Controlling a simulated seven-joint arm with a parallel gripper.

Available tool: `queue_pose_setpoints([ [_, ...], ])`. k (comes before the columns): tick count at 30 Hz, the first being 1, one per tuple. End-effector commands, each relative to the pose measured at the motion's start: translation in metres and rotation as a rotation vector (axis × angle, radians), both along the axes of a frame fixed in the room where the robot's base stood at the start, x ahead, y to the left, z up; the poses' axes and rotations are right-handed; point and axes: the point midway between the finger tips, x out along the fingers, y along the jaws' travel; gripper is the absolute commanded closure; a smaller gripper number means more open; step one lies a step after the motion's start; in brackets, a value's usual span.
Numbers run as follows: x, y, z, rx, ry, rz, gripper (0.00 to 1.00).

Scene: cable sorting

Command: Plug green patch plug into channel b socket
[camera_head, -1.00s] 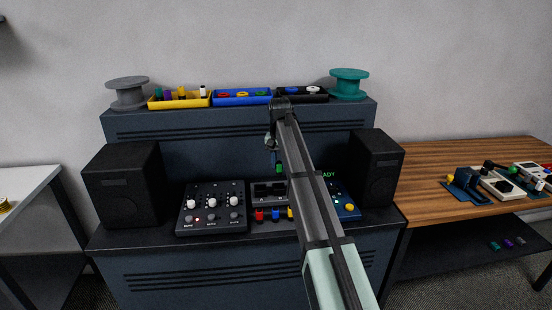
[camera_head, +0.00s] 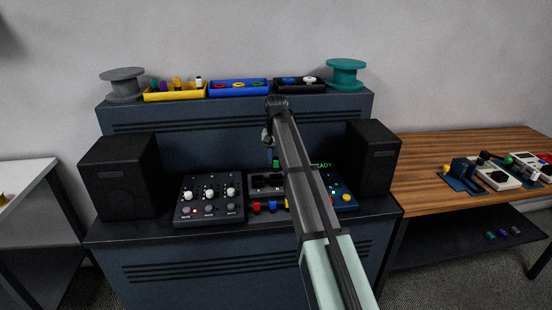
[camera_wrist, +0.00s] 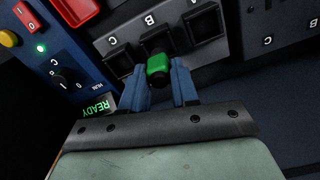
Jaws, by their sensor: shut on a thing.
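The green patch plug (camera_wrist: 159,67) is between the blue fingertips of my gripper (camera_wrist: 160,85), which is shut on it. In the wrist view the plug overlaps the near edge of the middle socket, the channel B socket (camera_wrist: 156,40), beside the letter B. I cannot tell whether its tip has entered the opening. The sockets marked A (camera_wrist: 203,24) and C (camera_wrist: 121,62) look empty. In the head view the green plug (camera_head: 276,163) shows just above the grey socket block (camera_head: 262,181), partly hidden by my arm.
A knob mixer (camera_head: 210,199) sits left of the block. A blue panel (camera_head: 341,191) with a lit READY display (camera_wrist: 95,106) sits right of it. Black speakers (camera_head: 120,176) (camera_head: 373,158) flank the console. Red, blue and yellow plugs stand in front of the block.

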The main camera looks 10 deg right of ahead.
Motion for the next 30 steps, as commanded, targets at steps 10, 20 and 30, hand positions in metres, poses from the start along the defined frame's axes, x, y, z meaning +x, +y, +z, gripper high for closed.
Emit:
queue_pose_setpoints([
  [10,0.0,0.0,-0.008,0.0,0.0,0.0,1.0],
  [20,0.0,0.0,-0.014,0.0,-0.001,0.0,1.0],
  [30,0.0,0.0,-0.014,0.0,0.0,0.0,1.0],
])
